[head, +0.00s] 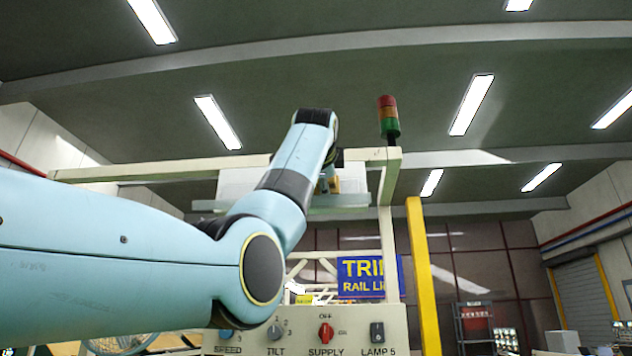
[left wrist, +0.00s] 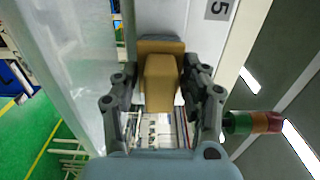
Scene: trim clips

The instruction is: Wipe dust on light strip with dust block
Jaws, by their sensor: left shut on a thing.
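My left gripper (left wrist: 162,95) is shut on a tan dust block (left wrist: 163,78), with one finger on each side of it. The block's wider far end lies close against a white panel (left wrist: 158,17); I cannot tell whether they touch. In the head view the block (head: 334,185) shows as a small tan patch beside my left gripper (head: 326,184), mostly hidden by my arm. The pale light strip (head: 240,183) hangs under a cream beam, partly behind my arm. No dust can be made out. My right gripper is not in view.
A cream frame beam (head: 130,172) runs above the strip, with a red-orange-green signal lamp (head: 389,117) at its right end. A control panel (head: 300,332) with knobs and a blue sign (head: 362,277) stand below. A yellow post (head: 422,275) stands right of the frame.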

